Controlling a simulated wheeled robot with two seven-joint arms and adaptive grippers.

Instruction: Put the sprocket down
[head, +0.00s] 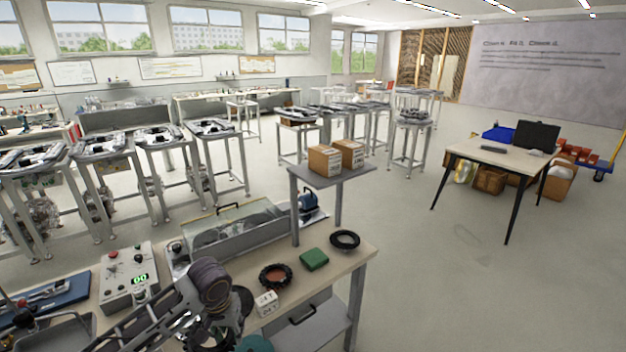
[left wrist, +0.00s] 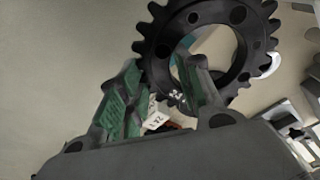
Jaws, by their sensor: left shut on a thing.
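The sprocket (left wrist: 160,30) is a black toothed ring with round holes and a wide centre opening. My left gripper (left wrist: 163,72) is shut on its rim, with one finger in front of the centre opening in the left wrist view. In the head view my left gripper (head: 228,315) is over the near part of the workbench (head: 335,262). There the held sprocket is hard to tell from the dark gripper parts. A white printed block (head: 266,303) is on the bench just right of the gripper. My right gripper is not in view.
On the bench lie a toothed black ring with a reddish-brown centre (head: 275,275), a green block (head: 314,259) and a black ring (head: 345,240). A control box (head: 129,277) stands left, a long clear-lidded case (head: 235,238) behind. A raised shelf (head: 330,178) holds two cartons.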

